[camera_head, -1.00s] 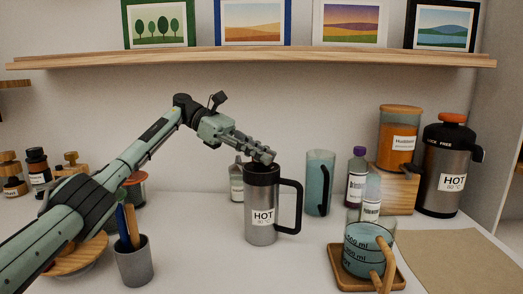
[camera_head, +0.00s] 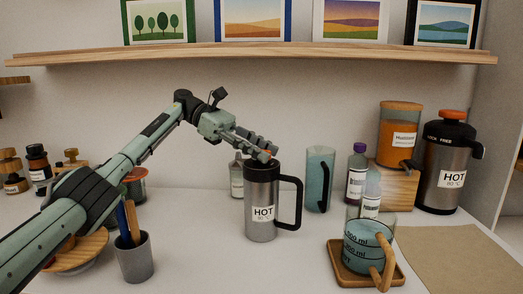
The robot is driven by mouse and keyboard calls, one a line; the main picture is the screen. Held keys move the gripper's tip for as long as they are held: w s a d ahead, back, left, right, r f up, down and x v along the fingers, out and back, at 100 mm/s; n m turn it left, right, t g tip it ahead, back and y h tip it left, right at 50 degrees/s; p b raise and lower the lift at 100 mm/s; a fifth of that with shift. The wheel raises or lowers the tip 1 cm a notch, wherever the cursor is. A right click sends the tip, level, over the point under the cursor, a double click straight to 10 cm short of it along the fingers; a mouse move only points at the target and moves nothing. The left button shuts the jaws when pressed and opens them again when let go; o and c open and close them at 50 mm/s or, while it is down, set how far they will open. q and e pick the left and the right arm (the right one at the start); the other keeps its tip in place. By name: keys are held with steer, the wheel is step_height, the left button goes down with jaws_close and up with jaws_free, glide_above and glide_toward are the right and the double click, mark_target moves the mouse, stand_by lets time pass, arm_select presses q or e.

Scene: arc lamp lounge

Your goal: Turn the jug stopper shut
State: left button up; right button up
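A steel jug (camera_head: 262,205) with a black handle and a HOT label stands upright mid-table. My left gripper (camera_head: 268,154) is right over its dark rim. A small orange spot shows by the fingertips; I cannot tell what it belongs to. The fingers hide most of the jug's top, and whether they touch it or grip anything is unclear. A second steel jug (camera_head: 440,185), also labelled HOT, stands at the right. Its black lid carries an orange stopper (camera_head: 453,115) and lettering that includes FREE; my gripper is far from it. My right gripper is not in view.
Behind the near jug stand a small bottle (camera_head: 237,182) and a teal jug (camera_head: 319,180). A measuring cup (camera_head: 368,245) on a wooden tray (camera_head: 340,270) is at front right. A grey pen cup (camera_head: 135,262) stands below my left arm. A wooden shelf (camera_head: 260,53) runs above.

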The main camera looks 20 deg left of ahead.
arm_select(q)
step_height(320, 180, up, 10)
stand_by(0.4)
steer(key=shift+f, duration=0.1)
